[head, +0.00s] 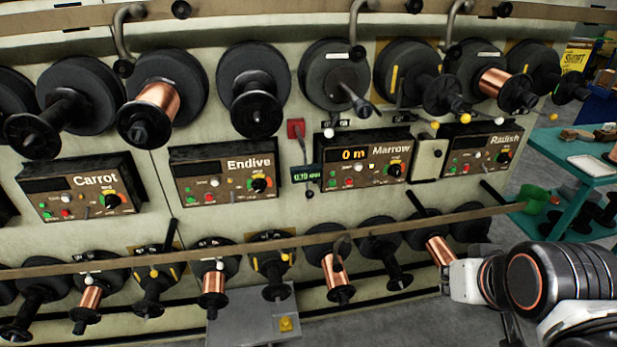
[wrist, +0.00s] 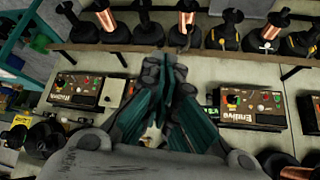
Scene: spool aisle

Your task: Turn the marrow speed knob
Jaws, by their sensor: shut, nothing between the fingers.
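The Marrow panel (head: 367,160) is in the right half of the head view, a dark box with an orange "0 m" display. Its black speed knob (head: 394,170) sits at the panel's lower right, under a coloured arc. In the wrist view, which is upside down, my gripper (wrist: 178,62) has its teal fingers together and empty. In the head view my arm is at lower right, below and right of the Marrow panel, apart from the knob.
The Endive panel (head: 224,175) is left of Marrow, the Radish panel (head: 479,152) right. A small green display (head: 306,173) adjoins Marrow. Spools project above and below. A long brown rail (head: 270,250) crosses below the panels. A teal cart (head: 572,170) stands at far right.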

